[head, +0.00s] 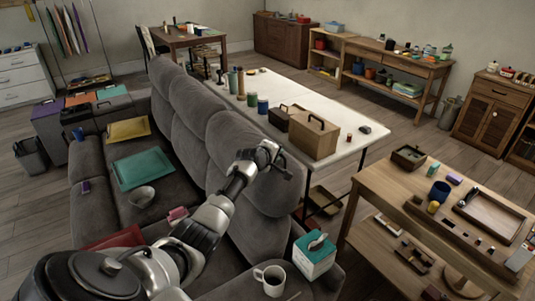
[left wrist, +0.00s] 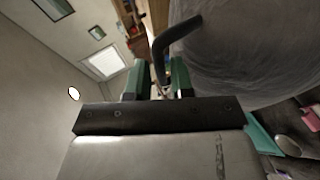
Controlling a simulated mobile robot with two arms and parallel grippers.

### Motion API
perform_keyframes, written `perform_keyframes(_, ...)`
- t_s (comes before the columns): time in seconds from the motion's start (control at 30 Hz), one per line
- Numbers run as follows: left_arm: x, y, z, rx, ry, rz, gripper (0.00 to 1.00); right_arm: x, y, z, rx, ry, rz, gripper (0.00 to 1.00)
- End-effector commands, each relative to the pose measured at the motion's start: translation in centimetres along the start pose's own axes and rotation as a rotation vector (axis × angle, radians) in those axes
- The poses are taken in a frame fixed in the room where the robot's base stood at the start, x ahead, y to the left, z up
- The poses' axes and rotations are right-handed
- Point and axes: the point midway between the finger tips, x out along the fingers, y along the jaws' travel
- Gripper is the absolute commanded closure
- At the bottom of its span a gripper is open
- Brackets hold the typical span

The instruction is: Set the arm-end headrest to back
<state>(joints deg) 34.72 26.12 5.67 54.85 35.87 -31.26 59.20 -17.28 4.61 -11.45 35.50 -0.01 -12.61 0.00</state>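The arm-end headrest (head: 278,193) is the near end of the grey sofa's back, upright in the head view. Its grey fabric (left wrist: 250,50) fills the upper right of the left wrist view. A black curved handle (left wrist: 178,38) stands out from it, its end reaching toward the gap between my fingers. My left gripper (head: 272,156) is at the top of this headrest. Its green-padded fingers (left wrist: 163,78) are apart, with a gap showing between them; contact with the handle is not clear. My right gripper is in neither view.
A long white-topped table (head: 350,125) with a cardboard box (head: 313,140) stands behind the sofa. A wooden table (head: 385,195) is at the right. A white mug (head: 270,280) and a tissue box (head: 314,258) stand near the sofa's near end.

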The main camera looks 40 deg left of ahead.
Motion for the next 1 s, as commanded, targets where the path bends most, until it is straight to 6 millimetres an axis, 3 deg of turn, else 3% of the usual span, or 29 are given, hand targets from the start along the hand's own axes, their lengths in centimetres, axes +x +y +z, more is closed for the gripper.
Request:
perform_keyframes(0.5,-6.5,0.0,0.2,0.002,-0.002,0.0,0.78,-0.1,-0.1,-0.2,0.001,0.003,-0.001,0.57)
perform_keyframes(0.7,-7.7,0.1,0.2,0.002,-0.002,0.0,0.78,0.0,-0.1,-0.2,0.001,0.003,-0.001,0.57)
perform_keyframes(1.0,-7.8,0.1,0.2,0.001,-0.002,0.0,0.78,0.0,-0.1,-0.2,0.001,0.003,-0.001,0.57)
